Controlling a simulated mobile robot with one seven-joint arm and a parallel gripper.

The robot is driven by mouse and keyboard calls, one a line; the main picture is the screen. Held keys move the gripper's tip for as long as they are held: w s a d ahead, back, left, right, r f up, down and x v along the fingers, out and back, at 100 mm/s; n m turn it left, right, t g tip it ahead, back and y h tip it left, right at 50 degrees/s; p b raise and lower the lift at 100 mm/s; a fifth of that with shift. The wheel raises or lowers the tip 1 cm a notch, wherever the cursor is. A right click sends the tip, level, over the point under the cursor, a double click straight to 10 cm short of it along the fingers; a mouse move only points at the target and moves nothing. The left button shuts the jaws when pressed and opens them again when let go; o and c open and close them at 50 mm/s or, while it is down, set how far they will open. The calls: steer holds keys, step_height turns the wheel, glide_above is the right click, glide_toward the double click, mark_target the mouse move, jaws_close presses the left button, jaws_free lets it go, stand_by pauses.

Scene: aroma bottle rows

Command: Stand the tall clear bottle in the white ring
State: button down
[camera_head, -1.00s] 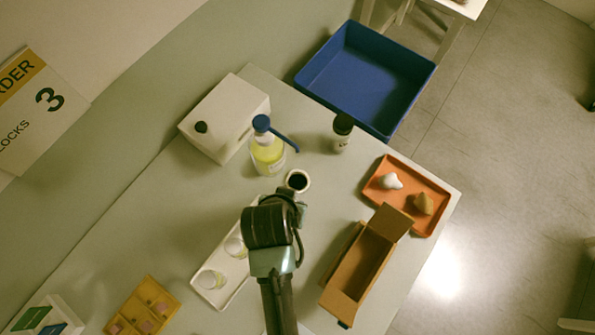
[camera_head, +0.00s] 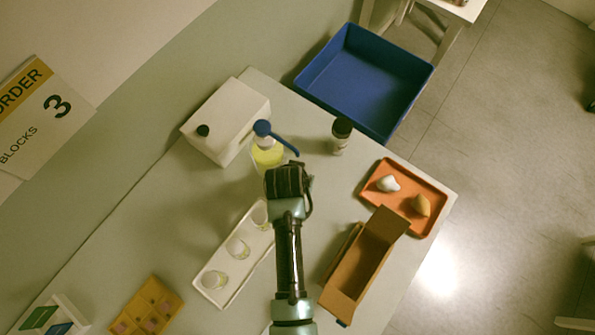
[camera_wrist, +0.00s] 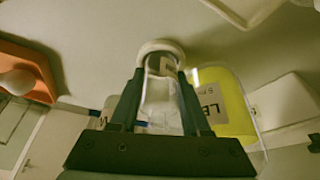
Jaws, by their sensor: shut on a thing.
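In the wrist view my gripper (camera_wrist: 161,80) is shut on a tall clear bottle (camera_wrist: 160,98), with one dark finger on each side. The white ring (camera_wrist: 161,46) shows at the far end of the bottle, lined up with it. I cannot tell whether the bottle's end is inside the ring or just above it. In the head view my wrist (camera_head: 288,182) covers the ring and the bottle.
A yellow pump bottle (camera_head: 267,157) stands close beside my gripper. A white tray (camera_head: 246,267) holds clear glass pieces. A dark-capped bottle (camera_head: 341,137), an orange tray (camera_head: 407,178), an open cardboard box (camera_head: 352,278) and a white box (camera_head: 228,118) stand around.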

steer(key=shift+s+f+b, duration=0.35)
steer(key=shift+f+b, duration=0.1)
steer(key=shift+f, duration=0.1)
steer(key=c, duration=0.7)
jaws_free()
steer(key=shift+f, duration=0.1)
steer(key=shift+o, duration=0.2)
steer(key=shift+r+p, duration=0.4)
steer(key=shift+r, duration=0.55)
steer(key=v, duration=1.1)
steer(key=shift+r, duration=0.2)
steer(key=shift+a, duration=0.1)
